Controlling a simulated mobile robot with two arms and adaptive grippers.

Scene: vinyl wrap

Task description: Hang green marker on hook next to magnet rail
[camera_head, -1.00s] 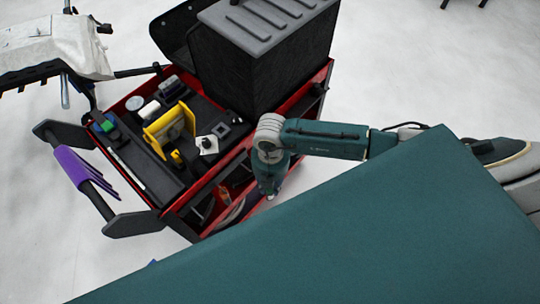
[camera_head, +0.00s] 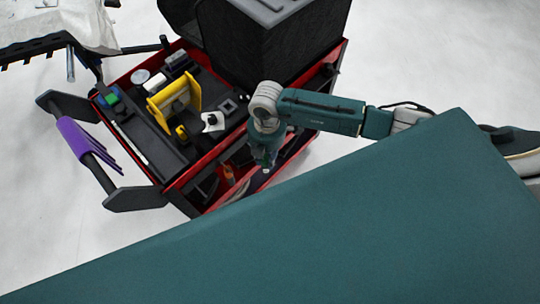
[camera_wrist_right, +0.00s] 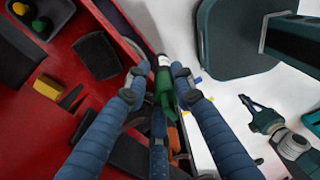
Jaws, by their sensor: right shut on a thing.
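My right gripper (camera_wrist_right: 158,85) is closed around a green marker (camera_wrist_right: 164,88) with a white section, seen in the right wrist view between the two blue-sleeved fingers. In the head view the right gripper (camera_head: 262,166) points down at the near right side of the red cart, and the marker in it is too small to make out. My left gripper cannot be made out in either view. I cannot identify the hook or the magnet rail with certainty; a dark toothed bar (camera_head: 36,54) shows at the upper left of the head view.
The red cart (camera_head: 222,150) has a black tray top with a yellow holder (camera_head: 172,97) and small items. A tall black box (camera_head: 290,52) stands at its back. Purple pieces (camera_head: 86,146) hang on a side bar. Pale floor is open at the lower left.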

